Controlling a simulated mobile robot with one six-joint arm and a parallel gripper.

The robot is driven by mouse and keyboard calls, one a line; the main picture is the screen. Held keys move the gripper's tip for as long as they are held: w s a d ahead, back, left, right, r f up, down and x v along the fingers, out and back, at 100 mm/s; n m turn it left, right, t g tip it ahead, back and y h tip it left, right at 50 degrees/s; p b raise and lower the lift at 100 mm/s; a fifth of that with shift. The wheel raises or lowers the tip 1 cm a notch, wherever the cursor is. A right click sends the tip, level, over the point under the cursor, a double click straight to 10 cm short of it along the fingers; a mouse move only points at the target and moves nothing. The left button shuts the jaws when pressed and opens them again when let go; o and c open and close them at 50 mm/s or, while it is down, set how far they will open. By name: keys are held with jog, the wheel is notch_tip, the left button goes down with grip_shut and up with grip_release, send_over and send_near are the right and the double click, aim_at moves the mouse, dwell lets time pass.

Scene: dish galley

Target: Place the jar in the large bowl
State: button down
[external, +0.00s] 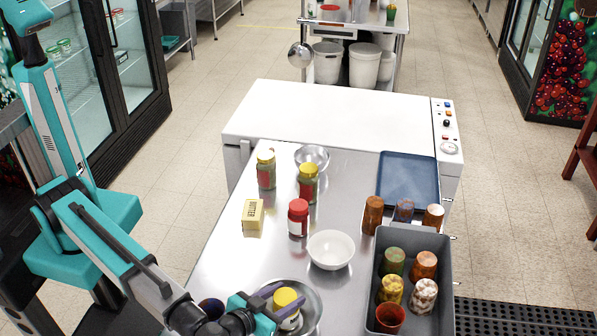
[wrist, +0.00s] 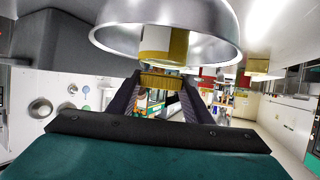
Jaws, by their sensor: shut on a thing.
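A jar with a yellow lid (external: 286,296) and pale label is at the bottom centre of the external view. My gripper (external: 283,299) is shut on it near the lid, one dark finger on each side. The jar is over or inside the large metal bowl (external: 317,302), whose rim shows around it. In the wrist view, the jar (wrist: 160,40) lies against the shiny inside of the bowl (wrist: 215,30), with its lid between my fingers (wrist: 162,86). I cannot tell whether the jar's base touches the bowl.
A white bowl (external: 330,262), a red-lidded jar (external: 298,218), two yellow-lidded jars (external: 266,170) (external: 308,184), a butter box (external: 253,214) and a small metal bowl (external: 320,154) stand farther back. A grey bin (external: 436,250) holding several cups is at right, near a blue tray (external: 408,178).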

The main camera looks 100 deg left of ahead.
jog(key=shift+f, duration=0.15)
jog(key=c, duration=0.9)
grip_release()
jog(key=shift+r, duration=0.25)
jog(key=shift+s+d, duration=0.15)
jog(key=shift+d, duration=0.25)
jog(key=b+v, duration=0.3)
jog(key=v, duration=0.8)
jog(key=shift+s+b, duration=0.15)
jog(key=shift+b, duration=0.2)
